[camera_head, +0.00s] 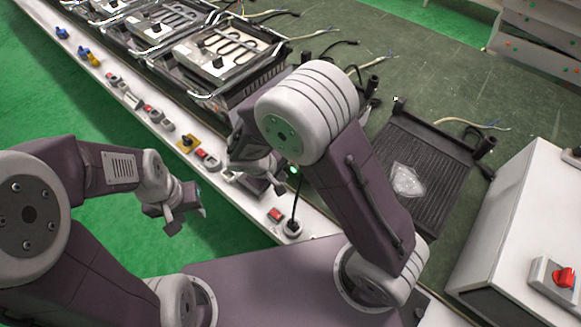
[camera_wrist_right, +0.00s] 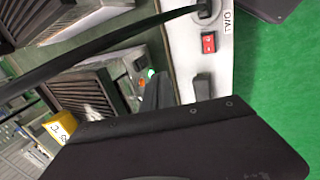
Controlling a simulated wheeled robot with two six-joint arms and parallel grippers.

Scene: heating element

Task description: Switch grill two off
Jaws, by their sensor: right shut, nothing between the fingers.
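Several grills stand along the bench; I cannot tell which is grill two. A dark ribbed grill (camera_head: 420,175) lies to the right of my right arm, and metal-topped grills (camera_head: 225,55) stand at the upper left. A red switch (camera_head: 275,214) sits on the white front ledge beside a socket with a black plug; this appears to be the red switch (camera_wrist_right: 208,42) in the wrist view. My right gripper (camera_head: 272,182) is shut and empty over the ledge, close to a lit green lamp (camera_head: 294,169). My left gripper (camera_head: 182,212) hangs over the green floor, apart from the ledge; its opening is unclear.
Other switches and sockets (camera_head: 207,158) line the ledge. A white box with a red knob (camera_head: 564,277) stands at the right. Loose cables (camera_head: 340,43) lie on the dark bench. Green floor (camera_head: 60,110) is free in front of the ledge.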

